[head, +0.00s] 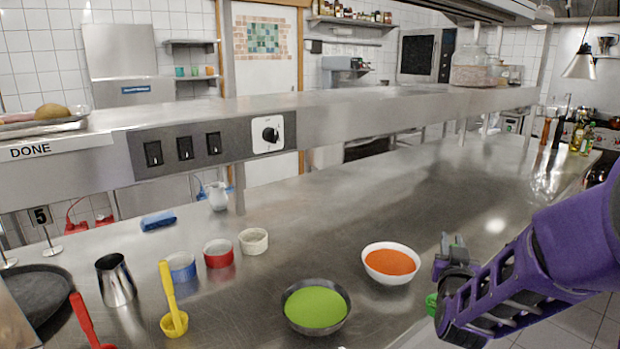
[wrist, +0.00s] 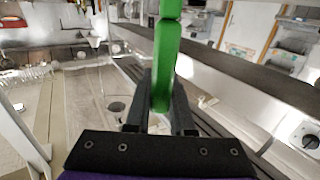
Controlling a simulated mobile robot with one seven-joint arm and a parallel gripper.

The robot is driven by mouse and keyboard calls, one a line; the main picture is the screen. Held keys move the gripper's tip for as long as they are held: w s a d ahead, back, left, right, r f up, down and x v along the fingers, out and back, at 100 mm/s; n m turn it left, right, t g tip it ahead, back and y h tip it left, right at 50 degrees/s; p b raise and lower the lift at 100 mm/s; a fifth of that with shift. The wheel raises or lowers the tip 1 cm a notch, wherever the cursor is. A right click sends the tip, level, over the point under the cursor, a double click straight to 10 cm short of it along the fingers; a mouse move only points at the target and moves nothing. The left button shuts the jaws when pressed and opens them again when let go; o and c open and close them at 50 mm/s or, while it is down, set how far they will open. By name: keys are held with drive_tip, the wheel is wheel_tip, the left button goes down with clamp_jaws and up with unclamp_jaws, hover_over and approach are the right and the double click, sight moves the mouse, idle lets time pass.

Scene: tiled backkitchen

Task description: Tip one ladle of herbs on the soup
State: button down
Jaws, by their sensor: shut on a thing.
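My gripper (head: 452,248) is at the right over the steel counter, shut on the handle of a green ladle (head: 432,304). The handle also stands between my fingers in the wrist view (wrist: 165,60). The ladle's cup is mostly hidden behind my arm, and its contents cannot be seen. A white bowl of orange soup (head: 390,262) stands just left of my gripper. A dark bowl of green soup (head: 315,307) stands nearer the front. A blue pot (head: 181,267), a red pot (head: 219,253) and a cream pot (head: 254,241) stand further left; I cannot tell which holds herbs.
A raised steel shelf (head: 350,108) runs above the counter. The counter behind the white bowl is clear.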

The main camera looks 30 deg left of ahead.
drive_tip(key=s+a+r+n+g+y+p, duration=0.15)
drive_tip(key=s+a+r, duration=0.3)
drive_tip(key=a, duration=0.55)
drive_tip(key=s+a+r+n+y, duration=0.1)
drive_tip(key=s+a+r+y, duration=0.3)
drive_tip(key=a, duration=0.5)
drive_tip(key=s+a+r+n+g+y+p, duration=0.1)
drive_tip(key=s+a+r+n, duration=0.1)
drive_tip(key=s+a+r, duration=0.6)
drive_tip(key=w+d+f+m+b, duration=0.2)
drive_tip(key=w+d+f+m, duration=0.3)
drive_tip(key=d+f+m, duration=0.45)
drive_tip(key=w+d+f+m+b, duration=0.1)
drive_tip(key=w+d+f+m, duration=0.45)
drive_tip(key=f, duration=0.65)
drive_tip(key=s+a+r+n+p, duration=0.1)
drive_tip(key=s+a+r+n, duration=0.3)
drive_tip(key=a+r+n, duration=0.3)
drive_tip(key=s+a+r+n+p, duration=0.2)
drive_tip(key=s+a+r+n, duration=0.2)
drive_tip(key=a+r+n, duration=0.3)
wheel_tip(320, 180, up, 5)
drive_tip(key=a, duration=0.2)
drive_tip(key=shift+s+a+f+n, duration=0.2)
drive_tip(key=shift+s+a+n, duration=0.1)
drive_tip(key=shift+s+n, duration=0.1)
drive_tip(key=shift+t, duration=0.25)
